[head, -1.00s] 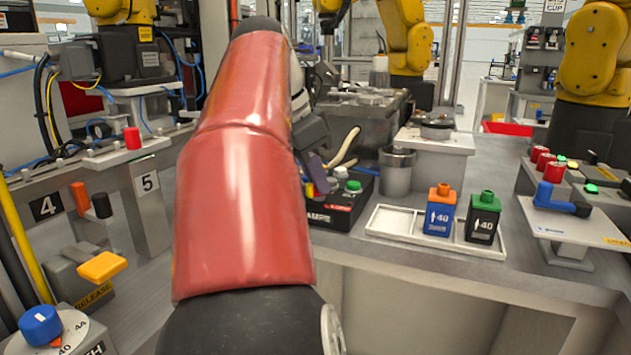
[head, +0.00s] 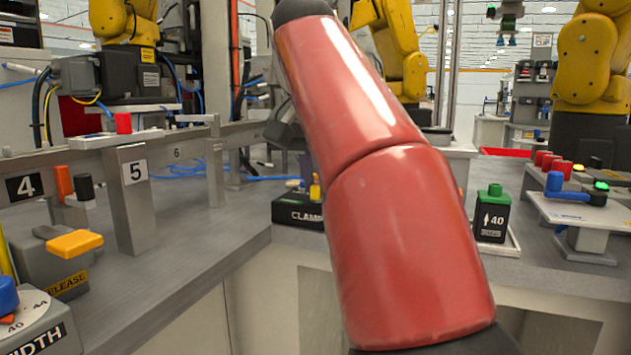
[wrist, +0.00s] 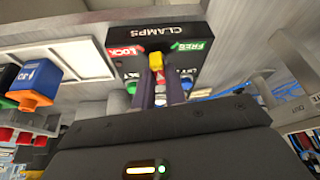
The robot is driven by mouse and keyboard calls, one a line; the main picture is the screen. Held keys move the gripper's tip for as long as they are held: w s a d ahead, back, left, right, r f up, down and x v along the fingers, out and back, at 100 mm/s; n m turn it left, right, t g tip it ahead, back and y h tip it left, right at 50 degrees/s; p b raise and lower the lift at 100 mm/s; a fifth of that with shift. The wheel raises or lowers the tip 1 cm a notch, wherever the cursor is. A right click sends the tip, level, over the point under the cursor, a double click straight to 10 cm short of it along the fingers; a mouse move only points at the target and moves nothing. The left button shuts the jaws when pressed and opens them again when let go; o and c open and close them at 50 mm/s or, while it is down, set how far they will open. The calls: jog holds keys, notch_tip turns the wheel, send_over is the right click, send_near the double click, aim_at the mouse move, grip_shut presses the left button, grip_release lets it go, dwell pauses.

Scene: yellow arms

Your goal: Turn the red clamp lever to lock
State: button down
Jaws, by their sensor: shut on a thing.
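The black clamp box (wrist: 155,35) fills the upper middle of the wrist view, with a red LOCK label (wrist: 124,52) on the left and a green FREE label (wrist: 190,46) on the right. The clamp lever (wrist: 156,61), yellow at its tip, stands between the labels. My gripper (wrist: 158,84) is shut on the lever, its fingers on both sides. How much of the lever is red is hidden by the fingers. In the head view the box (head: 297,211) shows at the bench corner; my red arm hides its right part.
A green-capped black block (head: 492,215) stands in a white tray right of my arm. A blue-handled fixture (head: 575,190) is further right. On the left are a numbered rail post (head: 135,195) and a yellow release button (head: 75,243). The bench between post and box is mostly clear.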

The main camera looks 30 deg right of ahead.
jog(key=n, duration=0.1)
jog(key=n+y+p, duration=0.1)
jog(key=n+t+p, duration=0.1)
jog(key=n, duration=0.1)
jog(key=shift+s+d+r, duration=0.15)
jog(key=shift+d+r, duration=0.05)
jog(key=shift+r, duration=0.05)
jog(key=shift+f+n+y+p, duration=0.15)
jog(key=shift+n+y+p, duration=0.55)
jog(key=shift+n+p, duration=0.65)
jog(key=c, duration=1.4)
grip_release()
jog(key=shift+f, duration=0.1)
jog(key=shift+c, duration=0.2)
jog(key=p+v, duration=0.2)
jog(key=v, duration=0.5)
jog(key=shift+r+p, duration=0.3)
jog(key=shift+r, duration=0.05)
jog(key=shift+s, duration=0.15)
